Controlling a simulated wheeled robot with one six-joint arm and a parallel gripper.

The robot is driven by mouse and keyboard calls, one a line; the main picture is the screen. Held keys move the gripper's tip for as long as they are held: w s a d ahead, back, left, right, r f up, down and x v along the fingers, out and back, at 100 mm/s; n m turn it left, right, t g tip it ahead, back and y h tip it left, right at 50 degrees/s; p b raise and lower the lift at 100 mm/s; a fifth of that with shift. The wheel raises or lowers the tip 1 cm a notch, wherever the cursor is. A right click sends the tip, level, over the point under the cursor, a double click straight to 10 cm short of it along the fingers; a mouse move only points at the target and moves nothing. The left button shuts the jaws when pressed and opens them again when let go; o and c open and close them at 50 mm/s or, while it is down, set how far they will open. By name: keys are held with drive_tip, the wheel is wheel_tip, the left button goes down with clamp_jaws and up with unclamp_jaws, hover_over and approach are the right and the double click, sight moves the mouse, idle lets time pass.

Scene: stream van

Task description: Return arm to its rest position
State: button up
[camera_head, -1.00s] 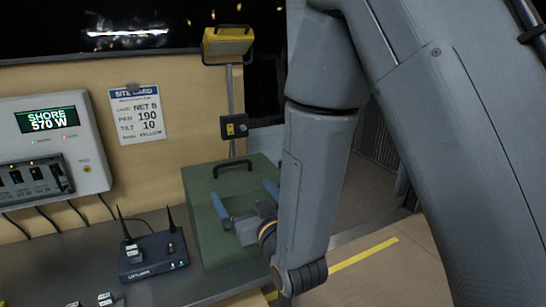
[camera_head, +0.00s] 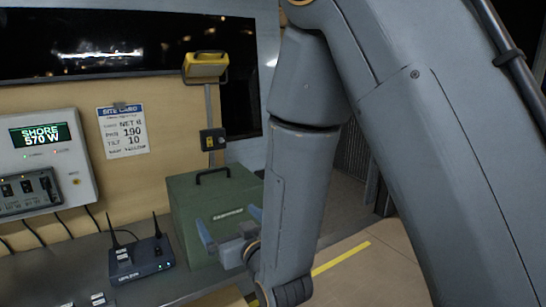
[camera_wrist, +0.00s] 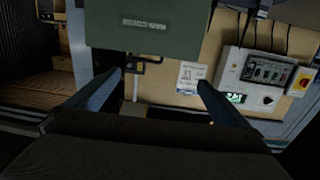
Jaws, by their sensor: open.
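My gripper (camera_head: 224,235) is in front of the green box in the head view, at the end of my grey arm, which fills the right half of that view. Its two blue-grey fingers are apart. In the wrist view my gripper (camera_wrist: 160,82) also shows its fingers wide apart, with nothing between them. The green box (camera_head: 185,205) with a black top handle stands on the grey counter (camera_head: 190,285). Its front also shows upside down at the top of the wrist view (camera_wrist: 110,28). I cannot tell how far the fingers are from the box.
A dark blue router (camera_head: 140,262) with two antennas stands left of the green box. A power panel (camera_head: 45,160) reading "SHORE 570 W" and a site card (camera_head: 123,130) are on the wall. A yellow lamp (camera_head: 205,66) tops a post behind the box. Floor with a yellow line (camera_head: 340,258) lies right.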

drive_tip(key=d+f+m+g+h, duration=0.2)
drive_tip(key=d+f+g+h, duration=0.1)
drive_tip(key=d, duration=0.5)
drive_tip(key=d+f+m+g+h, duration=0.1)
drive_tip(key=d+f+g+h, duration=0.25)
drive_tip(key=d, duration=0.45)
drive_tip(key=s+d+f+m+g+h, duration=0.1)
drive_tip(key=s+d+g, duration=0.6)
drive_tip(key=s+d, duration=0.7)
drive_tip(key=shift+s+m+h, duration=0.45)
drive_tip(key=shift+s+m, duration=0.35)
drive_tip(key=shift+m, duration=0.2)
drive_tip(key=shift+f, duration=0.1)
